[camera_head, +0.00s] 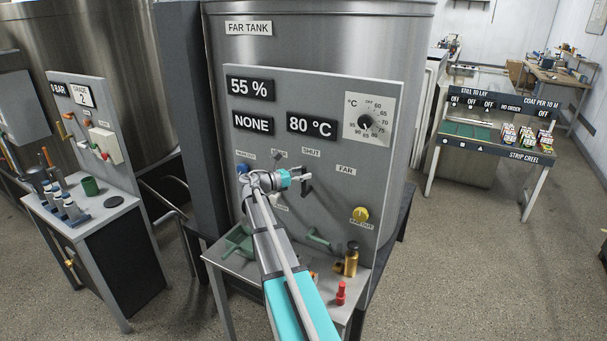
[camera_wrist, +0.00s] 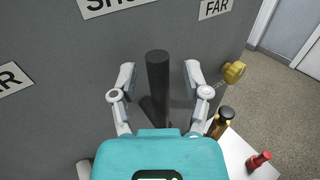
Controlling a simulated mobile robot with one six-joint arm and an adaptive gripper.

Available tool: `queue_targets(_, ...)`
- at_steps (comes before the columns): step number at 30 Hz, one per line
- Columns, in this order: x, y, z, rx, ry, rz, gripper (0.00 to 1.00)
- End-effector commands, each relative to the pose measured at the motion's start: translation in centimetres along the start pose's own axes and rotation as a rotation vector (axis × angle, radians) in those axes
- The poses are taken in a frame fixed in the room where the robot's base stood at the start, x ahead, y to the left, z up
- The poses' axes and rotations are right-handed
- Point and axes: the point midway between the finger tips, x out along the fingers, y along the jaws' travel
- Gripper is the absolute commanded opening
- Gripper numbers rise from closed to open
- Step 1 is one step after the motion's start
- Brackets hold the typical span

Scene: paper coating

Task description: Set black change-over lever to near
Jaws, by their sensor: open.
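The black change-over lever (camera_wrist: 158,78) sticks out from the grey panel of the far tank. In the wrist view it stands between the two open fingers of my gripper (camera_wrist: 159,85), with a gap on each side. In the head view my gripper (camera_head: 303,178) is at the panel under the "SHUT" label, and the lever (camera_head: 307,189) shows only in part beside it. A "FAR" label (camera_head: 346,170) is right of the lever. The label on its left is partly hidden in the head view and cut off in the wrist view (camera_wrist: 10,78).
A yellow knob (camera_head: 360,214) sits on the panel to the lower right. A shelf below holds a brass fitting (camera_head: 351,260) and a red item (camera_head: 341,293). A temperature dial (camera_head: 367,122) is above right. Open floor lies right of the tank.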

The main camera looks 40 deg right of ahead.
Motion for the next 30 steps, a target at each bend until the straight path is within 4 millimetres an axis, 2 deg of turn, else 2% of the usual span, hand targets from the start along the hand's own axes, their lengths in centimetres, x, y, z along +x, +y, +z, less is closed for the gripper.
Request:
queue_targets(4, 0.67, -0.01, 0.00, 0.000, 0.000, -0.001, 0.61)
queue_targets(14, 0.73, 0.00, 0.00, 0.000, 0.000, 0.000, 0.59)
queue_targets(23, 0.71, -0.01, 0.00, 0.000, 0.000, 0.000, 0.03)
queue_targets(24, 0.71, -0.01, 0.00, 0.000, 0.000, 0.000, 0.00)
queue_targets(30, 0.29, -0.22, -0.01, 0.000, 0.000, -0.001, 0.00)
